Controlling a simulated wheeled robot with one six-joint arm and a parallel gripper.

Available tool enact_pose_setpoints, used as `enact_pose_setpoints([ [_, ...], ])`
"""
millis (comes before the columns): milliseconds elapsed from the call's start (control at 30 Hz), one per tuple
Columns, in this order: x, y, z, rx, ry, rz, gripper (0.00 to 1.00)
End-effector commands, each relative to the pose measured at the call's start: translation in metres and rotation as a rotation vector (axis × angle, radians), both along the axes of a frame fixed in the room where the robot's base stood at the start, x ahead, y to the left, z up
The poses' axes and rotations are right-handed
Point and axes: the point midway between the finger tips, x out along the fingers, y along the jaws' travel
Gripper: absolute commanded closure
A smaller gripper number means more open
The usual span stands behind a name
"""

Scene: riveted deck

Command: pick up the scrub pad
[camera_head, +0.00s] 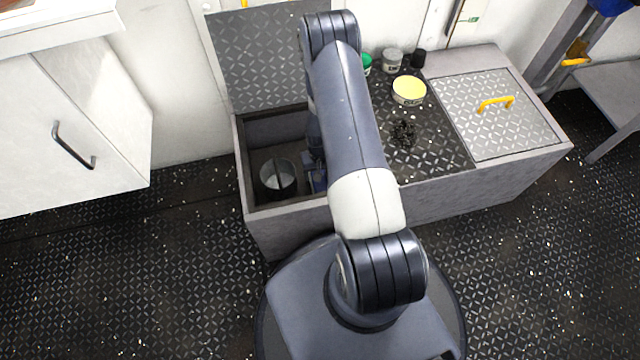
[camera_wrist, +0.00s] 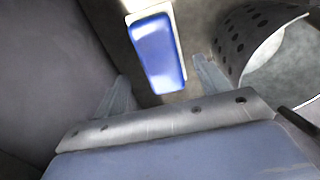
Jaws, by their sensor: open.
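In the wrist view the scrub pad (camera_wrist: 158,52) is a blue block with a pale edge, lying in the bottom of an open bin. My gripper (camera_wrist: 160,70) is open, with its two fingers apart. The pad shows between and beyond the fingertips, nearer the right finger, and nothing is held. I cannot tell how far the fingers are from it. In the head view my arm reaches down into the left compartment (camera_head: 241,165) of the deck box and hides much of its right side. A bit of blue shows beside the arm there; I cannot tell whether it is the pad.
A metal can (camera_head: 278,178) stands in the compartment; a perforated cylinder (camera_wrist: 240,40) is close right in the wrist view. The compartment's lid (camera_head: 262,60) is raised. A yellow-topped tin (camera_head: 409,91) and black clump (camera_head: 404,133) sit on the box top, beside a closed lid (camera_head: 495,125).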

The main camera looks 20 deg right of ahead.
Motion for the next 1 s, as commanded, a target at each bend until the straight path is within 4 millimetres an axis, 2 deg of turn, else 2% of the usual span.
enact_pose_setpoints([
  [100, -0.002, 0.001, -0.02, 0.0, 0.001, 0.0, 0.29],
  [267, -0.003, 0.002, -0.043, 0.0, 0.002, 0.0, 0.29],
  [533, -0.002, 0.002, -0.045, 0.0, -0.001, 0.0, 0.29],
  [1000, -0.002, 0.002, -0.045, 0.0, 0.0, 0.0, 0.68],
])
